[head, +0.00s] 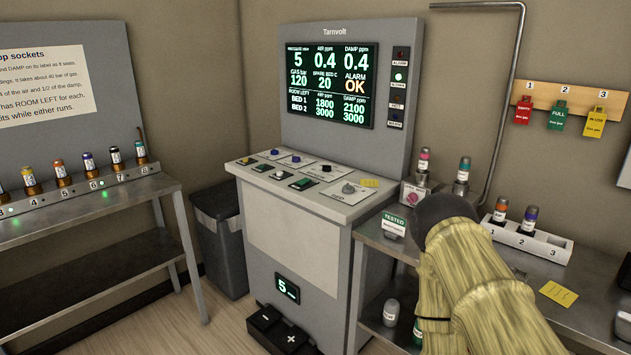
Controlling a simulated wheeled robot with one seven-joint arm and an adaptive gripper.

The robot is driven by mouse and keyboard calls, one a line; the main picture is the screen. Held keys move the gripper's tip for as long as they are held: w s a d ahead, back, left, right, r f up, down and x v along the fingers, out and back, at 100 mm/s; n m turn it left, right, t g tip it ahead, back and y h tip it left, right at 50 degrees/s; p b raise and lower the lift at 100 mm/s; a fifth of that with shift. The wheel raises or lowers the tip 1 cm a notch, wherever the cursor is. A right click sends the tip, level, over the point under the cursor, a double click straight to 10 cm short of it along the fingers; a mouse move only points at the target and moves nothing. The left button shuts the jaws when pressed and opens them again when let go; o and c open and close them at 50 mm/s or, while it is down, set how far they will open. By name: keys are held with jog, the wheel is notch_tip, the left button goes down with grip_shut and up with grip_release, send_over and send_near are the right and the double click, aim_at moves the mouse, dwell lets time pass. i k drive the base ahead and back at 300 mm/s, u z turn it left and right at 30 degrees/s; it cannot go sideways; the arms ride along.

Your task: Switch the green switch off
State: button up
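The grey console (290,205) stands in the middle of the head view with a sloping control panel. Two small green controls sit in its front row, a left one (262,167) and a right one (302,184). They are too small to tell which is the green switch or how it is set. My arm, in a straw-coloured cover with a dark rounded end, is at the lower right, apart from these controls in the picture. My gripper's fingers do not show.
A screen (330,85) above the panel reads "ALARM OK". A left bench (90,210) holds several bottles. A right bench (480,270) carries a white numbered rack (525,240) and a "TESTED" sign (393,224). A dark bin (222,240) stands left of the console. Open floor lies at lower left.

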aim_at(305, 180)
jog(key=k, duration=0.65)
jog(key=u, duration=0.7)
jog(key=i, duration=0.95)
jog(key=u, duration=0.6)
jog(key=i, duration=1.15)
jog(key=z, duration=1.1)
jog(key=i, duration=0.65)
jog(key=z, duration=0.55)
